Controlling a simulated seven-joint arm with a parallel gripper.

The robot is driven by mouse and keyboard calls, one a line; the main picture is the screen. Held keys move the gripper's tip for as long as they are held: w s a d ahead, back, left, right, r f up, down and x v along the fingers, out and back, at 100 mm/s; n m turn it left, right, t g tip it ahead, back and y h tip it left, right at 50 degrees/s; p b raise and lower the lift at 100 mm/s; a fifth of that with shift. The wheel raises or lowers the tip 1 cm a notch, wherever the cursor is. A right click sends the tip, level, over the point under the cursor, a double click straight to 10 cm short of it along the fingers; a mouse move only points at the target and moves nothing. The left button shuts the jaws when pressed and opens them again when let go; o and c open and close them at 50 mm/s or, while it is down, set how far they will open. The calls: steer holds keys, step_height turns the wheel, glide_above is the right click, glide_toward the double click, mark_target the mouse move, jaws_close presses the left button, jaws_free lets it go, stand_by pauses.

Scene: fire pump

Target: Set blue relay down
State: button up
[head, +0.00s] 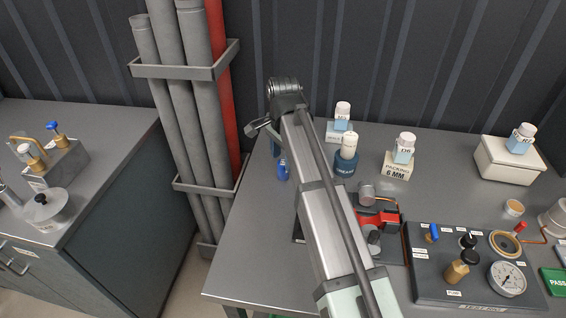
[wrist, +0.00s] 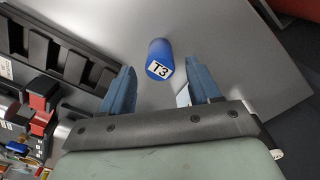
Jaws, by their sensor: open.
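The blue relay is a short blue cylinder (wrist: 159,58) with a white T3 label on the end facing the wrist camera. In the wrist view it is on the grey tabletop (wrist: 215,30), just beyond and between my fingertips, with a gap at each side. My gripper (wrist: 160,76) is open with nothing gripped. In the head view the blue relay (head: 283,170) shows at the left part of the bench, just left of my arm. My arm hides most of my gripper there.
A dark slotted rack (wrist: 65,55) lies left of my gripper in the wrist view. The bench's left edge is near.

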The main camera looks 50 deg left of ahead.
mark_target(283, 162)
step_height(283, 162, up, 9)
stand_by(0.3)
stand_by(0.5)
